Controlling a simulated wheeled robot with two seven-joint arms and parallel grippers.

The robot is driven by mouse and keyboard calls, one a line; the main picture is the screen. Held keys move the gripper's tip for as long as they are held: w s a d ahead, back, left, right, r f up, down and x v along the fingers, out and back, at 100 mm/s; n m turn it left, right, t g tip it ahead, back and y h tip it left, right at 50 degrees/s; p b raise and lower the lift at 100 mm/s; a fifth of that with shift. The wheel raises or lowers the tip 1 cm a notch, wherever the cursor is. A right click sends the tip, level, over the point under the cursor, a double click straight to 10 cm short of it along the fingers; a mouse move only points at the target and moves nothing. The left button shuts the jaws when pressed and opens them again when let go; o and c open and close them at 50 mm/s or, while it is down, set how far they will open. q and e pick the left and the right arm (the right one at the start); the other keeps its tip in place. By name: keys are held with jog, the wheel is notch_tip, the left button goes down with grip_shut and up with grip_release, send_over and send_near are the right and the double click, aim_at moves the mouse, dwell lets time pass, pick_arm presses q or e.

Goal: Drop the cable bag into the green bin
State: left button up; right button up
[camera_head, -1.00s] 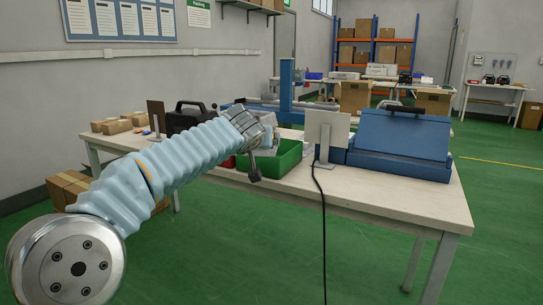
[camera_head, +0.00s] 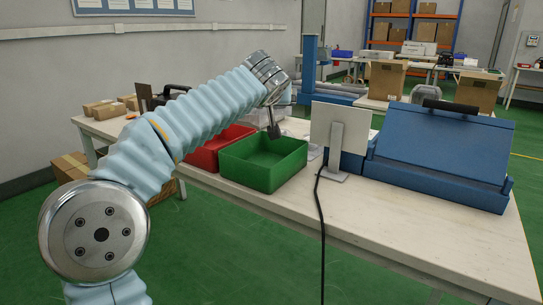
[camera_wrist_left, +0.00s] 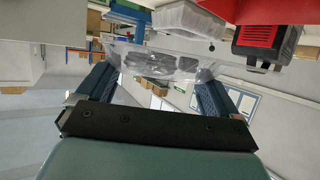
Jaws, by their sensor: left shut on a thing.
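The green bin (camera_head: 262,178) stands on the white workbench near its front edge, open and with a bare floor where I can see it. My left gripper (camera_head: 273,130) is over the far side of the bin in the head view, mostly hidden by its own wrist. In the left wrist view, the left gripper (camera_wrist_left: 158,68) is shut on the clear cable bag (camera_wrist_left: 150,60), which has dark contents and spans between the two fingers. I cannot make out the bag clearly in the head view. My right gripper is not in view.
A red bin (camera_head: 213,152) stands left of the green bin. A white panel on a stand (camera_head: 338,130) with a black cable and a blue sloped case (camera_head: 440,150) stand to the right. The bench front (camera_head: 400,225) is clear.

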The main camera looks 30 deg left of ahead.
pick_arm(q)
notch_tip(320, 180, down, 6)
jog(key=b, duration=0.4)
jog(key=shift+r, duration=0.1)
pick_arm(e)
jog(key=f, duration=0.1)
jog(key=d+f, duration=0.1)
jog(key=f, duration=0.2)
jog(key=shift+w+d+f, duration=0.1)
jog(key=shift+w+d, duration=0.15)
pick_arm(q)
jog(key=o, duration=0.8)
jog(key=b+v, duration=0.1)
jog(key=v, duration=1.3)
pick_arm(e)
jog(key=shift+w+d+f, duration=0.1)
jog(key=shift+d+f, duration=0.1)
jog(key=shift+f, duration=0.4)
